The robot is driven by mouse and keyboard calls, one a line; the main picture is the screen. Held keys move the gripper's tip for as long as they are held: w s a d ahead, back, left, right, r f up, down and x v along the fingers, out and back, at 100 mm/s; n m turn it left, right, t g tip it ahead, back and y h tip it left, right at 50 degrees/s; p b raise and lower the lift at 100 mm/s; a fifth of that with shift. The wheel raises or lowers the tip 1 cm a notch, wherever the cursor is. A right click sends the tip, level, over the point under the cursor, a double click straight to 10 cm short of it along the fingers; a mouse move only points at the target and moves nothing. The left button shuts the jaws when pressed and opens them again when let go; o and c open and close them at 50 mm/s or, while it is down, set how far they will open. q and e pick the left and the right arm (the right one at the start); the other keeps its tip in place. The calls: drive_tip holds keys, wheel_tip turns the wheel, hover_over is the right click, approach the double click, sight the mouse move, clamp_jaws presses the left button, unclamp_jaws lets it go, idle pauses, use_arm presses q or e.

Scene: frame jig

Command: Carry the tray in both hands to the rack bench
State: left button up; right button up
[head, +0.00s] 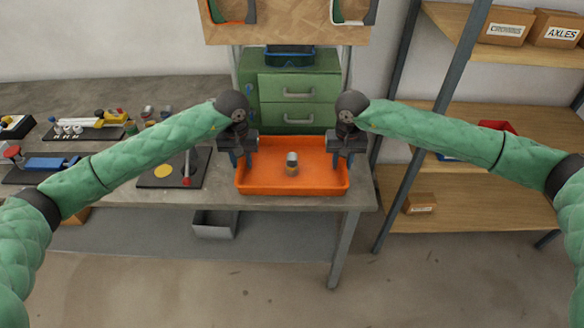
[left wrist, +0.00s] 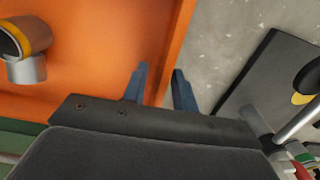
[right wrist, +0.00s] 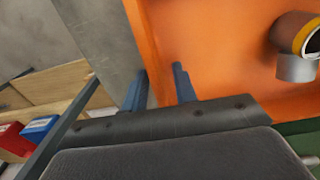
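The orange tray (head: 292,187) sits level on the grey bench. A gap shows beside the rim in both wrist views, so neither looks clamped.
A green drawer cabinet (head: 298,90) stands behind the tray. Dark mats with parts, one with a yellow disc (head: 163,171), lie left along the bench (head: 270,203). A wooden-shelved rack (head: 470,190) with cardboard boxes stands to the right. Bare floor (head: 250,280) lies in front.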

use_arm(q)
clamp_jaws()
use_arm(e)
clamp_jaws()
use_arm(q)
drive_tip(key=shift+r, duration=0.15)
use_arm(e)
drive_tip(key=shift+r, duration=0.15)
